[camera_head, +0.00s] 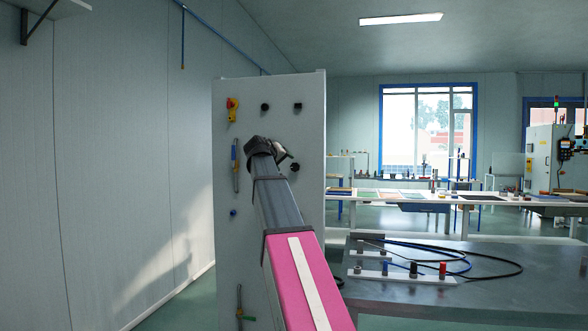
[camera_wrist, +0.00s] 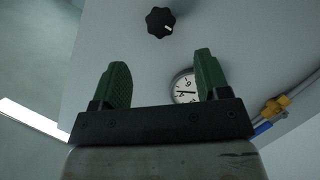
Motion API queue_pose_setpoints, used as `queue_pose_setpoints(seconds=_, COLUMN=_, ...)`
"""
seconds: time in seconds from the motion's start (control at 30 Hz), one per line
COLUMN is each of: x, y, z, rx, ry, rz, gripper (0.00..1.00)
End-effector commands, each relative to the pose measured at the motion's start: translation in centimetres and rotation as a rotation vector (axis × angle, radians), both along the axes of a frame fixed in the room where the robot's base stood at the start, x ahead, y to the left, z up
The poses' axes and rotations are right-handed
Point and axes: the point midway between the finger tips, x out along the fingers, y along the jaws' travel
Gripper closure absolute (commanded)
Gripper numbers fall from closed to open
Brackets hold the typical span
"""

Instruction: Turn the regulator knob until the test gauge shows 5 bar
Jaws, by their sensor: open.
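The black lobed knob (camera_wrist: 160,22) with a white mark sits on the pale panel (camera_wrist: 100,40) at the top of the wrist view, beyond my fingertips and apart from them. My gripper (camera_wrist: 160,76) is open and empty, with green fingers. A round white gauge (camera_wrist: 185,90) shows between the fingers, partly hidden by the right finger and the gripper body. Its dark needle is visible, but I cannot read the value. In the head view my gripper (camera_head: 272,148) is in front of the panel's middle and hides the gauge. A black knob (camera_head: 295,167) shows just right of it.
The panel also carries a red-yellow switch (camera_head: 232,108), a black round part (camera_head: 265,107), a black square part (camera_head: 298,106) and a blue-handled valve (camera_head: 235,160). A grey table (camera_head: 420,295) with cables stands to the right. The left wall is near the panel.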

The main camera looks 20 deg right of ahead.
Motion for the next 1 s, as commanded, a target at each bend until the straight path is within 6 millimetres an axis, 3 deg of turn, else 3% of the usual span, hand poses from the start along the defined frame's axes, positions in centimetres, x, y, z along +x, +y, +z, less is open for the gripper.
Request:
queue_pose_setpoints(seconds=0.5, x=5.3, y=-6.1, z=-2.4, rx=0.002, ry=0.002, rz=-0.001, gripper=0.31)
queue_pose_setpoints(seconds=1.0, x=6.1, y=-7.1, z=-2.9, rx=0.002, ry=0.001, rz=0.001, gripper=0.31)
